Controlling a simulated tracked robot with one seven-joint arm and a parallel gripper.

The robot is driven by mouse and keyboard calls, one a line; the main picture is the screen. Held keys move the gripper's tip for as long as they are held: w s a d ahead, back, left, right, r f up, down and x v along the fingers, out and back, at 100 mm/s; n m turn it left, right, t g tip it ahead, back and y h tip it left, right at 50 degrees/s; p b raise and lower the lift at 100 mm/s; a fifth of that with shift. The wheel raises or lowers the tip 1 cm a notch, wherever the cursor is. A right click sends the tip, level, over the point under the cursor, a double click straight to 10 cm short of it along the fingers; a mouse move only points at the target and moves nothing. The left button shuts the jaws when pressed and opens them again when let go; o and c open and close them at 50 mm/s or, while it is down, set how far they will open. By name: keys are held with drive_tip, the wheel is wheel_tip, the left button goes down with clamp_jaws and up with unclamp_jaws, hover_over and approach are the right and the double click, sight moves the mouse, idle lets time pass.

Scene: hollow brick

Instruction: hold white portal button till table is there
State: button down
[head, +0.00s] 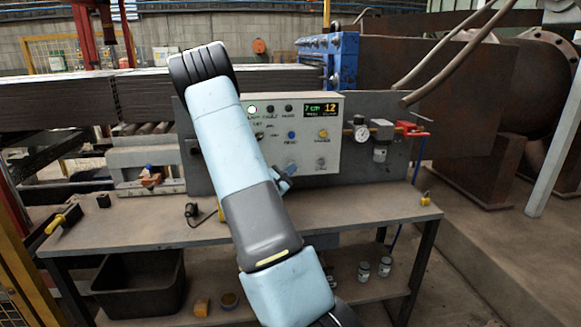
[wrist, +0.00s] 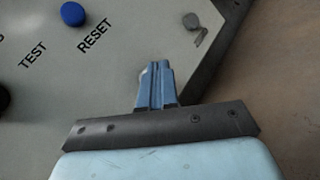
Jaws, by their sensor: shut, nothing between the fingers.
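The grey control panel (head: 300,150) stands upright on the bench and carries several buttons and a lit display (head: 320,111). A whitish round lamp or button (head: 252,109) is at its upper left; its label is too small to read, so I cannot tell whether it is the portal button. A blue button (head: 291,135) is at the middle; it also shows in the wrist view (wrist: 73,13) by the word RESET. My gripper (head: 284,181) is in front of the panel's lower part. In the wrist view its blue fingers (wrist: 155,70) are together and empty, apart from the blue button.
A yellow button (head: 323,133) and a grey key-like switch (head: 320,163) are at the panel's right. The workbench (head: 370,206) runs below. A gauge and filter (head: 370,133) stand right of the panel. A black bin (head: 140,285) is on the lower shelf. My arm hides the panel's left part.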

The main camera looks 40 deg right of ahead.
drive_tip(key=shift+w+d+r, duration=0.1)
drive_tip(key=shift+w+d, duration=0.35)
drive_tip(key=shift+w, duration=0.2)
idle(2.4)
drive_tip(key=shift+s, duration=0.1)
idle(0.4)
drive_tip(key=shift+s+a, duration=0.4)
drive_tip(key=shift+s, duration=0.25)
drive_tip(key=shift+s+a, duration=0.45)
drive_tip(key=shift+s, duration=0.25)
drive_tip(key=shift+s+a, duration=0.45)
drive_tip(key=shift+s, duration=0.3)
drive_tip(key=shift+s+a, duration=0.45)
drive_tip(key=shift+s, duration=0.25)
